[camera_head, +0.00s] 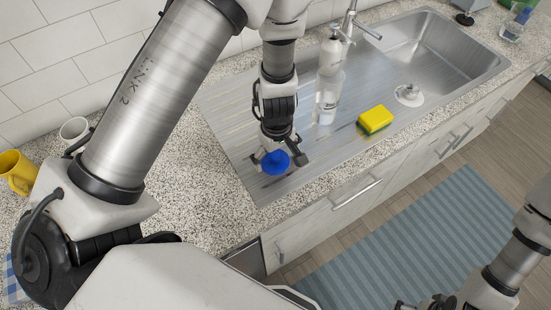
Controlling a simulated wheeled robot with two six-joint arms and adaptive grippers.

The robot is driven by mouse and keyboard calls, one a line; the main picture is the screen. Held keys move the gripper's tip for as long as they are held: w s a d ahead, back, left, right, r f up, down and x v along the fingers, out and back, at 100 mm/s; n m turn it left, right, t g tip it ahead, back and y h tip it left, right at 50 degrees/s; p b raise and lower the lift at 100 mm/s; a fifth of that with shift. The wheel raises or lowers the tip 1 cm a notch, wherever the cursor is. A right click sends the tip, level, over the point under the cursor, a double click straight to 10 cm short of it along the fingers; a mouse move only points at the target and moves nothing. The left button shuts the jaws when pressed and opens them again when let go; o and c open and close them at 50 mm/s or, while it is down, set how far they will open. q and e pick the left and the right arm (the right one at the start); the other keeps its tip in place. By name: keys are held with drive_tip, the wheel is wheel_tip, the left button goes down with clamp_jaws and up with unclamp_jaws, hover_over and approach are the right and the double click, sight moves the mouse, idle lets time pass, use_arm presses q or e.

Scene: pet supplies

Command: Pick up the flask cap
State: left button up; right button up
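The flask cap (276,163) is a blue round piece low over the steel drainboard of the sink. My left gripper (280,157) points down at it from above, with its fingers spread on either side of the cap. Whether the fingers touch the cap is hard to tell, and its upper part is partly hidden by the gripper. My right gripper (432,302) shows only in part at the bottom edge, low and away from the counter, and its fingertips are not clear.
A tall white and clear bottle (328,88) stands right of my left gripper. A yellow and green sponge (375,120) lies near the drainboard's front edge. A white round piece (408,95) sits near the basin (440,50). Yellow (14,170) and white (74,130) mugs stand at left.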

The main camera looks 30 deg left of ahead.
use_arm(q)
drive_tip(key=shift+s+r, duration=0.1)
drive_tip(key=shift+s, duration=0.1)
drive_tip(key=c, duration=1.6)
drive_tip(key=shift+o, duration=0.2)
